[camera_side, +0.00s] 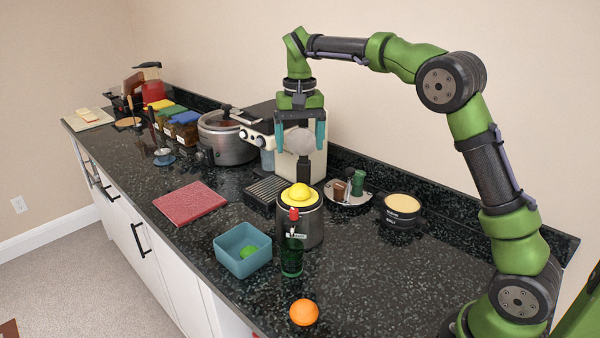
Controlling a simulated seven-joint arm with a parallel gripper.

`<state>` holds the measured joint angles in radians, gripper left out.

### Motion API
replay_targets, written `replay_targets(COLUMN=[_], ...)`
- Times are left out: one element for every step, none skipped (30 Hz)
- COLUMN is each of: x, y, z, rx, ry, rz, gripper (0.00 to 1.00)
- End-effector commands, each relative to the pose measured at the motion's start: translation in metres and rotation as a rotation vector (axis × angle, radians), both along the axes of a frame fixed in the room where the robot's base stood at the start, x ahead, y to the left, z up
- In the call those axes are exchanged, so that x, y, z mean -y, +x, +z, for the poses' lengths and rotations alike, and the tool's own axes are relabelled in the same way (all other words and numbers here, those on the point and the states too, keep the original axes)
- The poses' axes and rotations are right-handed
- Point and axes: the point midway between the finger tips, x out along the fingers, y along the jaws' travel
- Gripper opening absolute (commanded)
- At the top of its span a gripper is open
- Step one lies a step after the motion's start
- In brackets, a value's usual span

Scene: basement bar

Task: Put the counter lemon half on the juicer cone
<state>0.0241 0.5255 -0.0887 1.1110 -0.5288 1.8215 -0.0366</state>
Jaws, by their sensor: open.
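A yellow lemon half (299,193) sits dome up, with a small nub on top, on the dark grey juicer (312,227). The cone itself is hidden under it. No other lemon half shows on the open counter. My gripper (300,148) hangs pointing down above the juicer, clear of the lemon half. Its two teal fingers are spread apart. A pale grey rounded shape shows between them; I cannot tell whether it belongs to the gripper or to the machine behind.
A green glass (291,258) stands before the juicer. A teal square bin (230,262) holds a green fruit. An orange (304,312) lies in front. A coffee machine (262,124), saucer with cups (335,198) and tub (402,212) stand behind. Red mat (190,202) lies left.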

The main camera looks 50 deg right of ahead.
Motion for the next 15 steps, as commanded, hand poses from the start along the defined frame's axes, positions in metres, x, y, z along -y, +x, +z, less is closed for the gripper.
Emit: replay_targets(x=[0.000, 0.000, -0.001, -0.002, -0.003, -0.004, -0.006, -0.008, -0.011, -0.015, -0.018, -0.023, -0.026, -0.029, -0.034], y=[0.000, -0.001, -0.003, -0.006, -0.009, -0.015, -0.020, -0.028, -0.040, -0.051, -0.062, -0.076, -0.087, -0.098, -0.113], z=[0.004, 0.006, 0.009, 0.011, 0.014, 0.019, 0.023, 0.028, 0.035, 0.040, 0.044, 0.049, 0.051, 0.053, 0.054], rx=[0.002, 0.004, 0.009, 0.014, 0.023, 0.036, 0.051, 0.070, 0.099, 0.124, 0.150, 0.187, 0.212, 0.240, 0.276], ry=[0.000, 0.001, 0.002, 0.005, 0.007, 0.012, 0.015, 0.020, 0.027, 0.035, 0.041, 0.049, 0.054, 0.058, 0.065], rz=[0.001, 0.002, 0.005, 0.009, 0.015, 0.025, 0.036, 0.048, 0.068, 0.084, 0.100, 0.121, 0.135, 0.149, 0.167], gripper=[0.83, 0.83, 0.83, 0.83, 0.83, 0.83, 0.83, 0.83, 0.83, 0.83, 0.83, 0.83, 0.83, 0.83, 0.83])
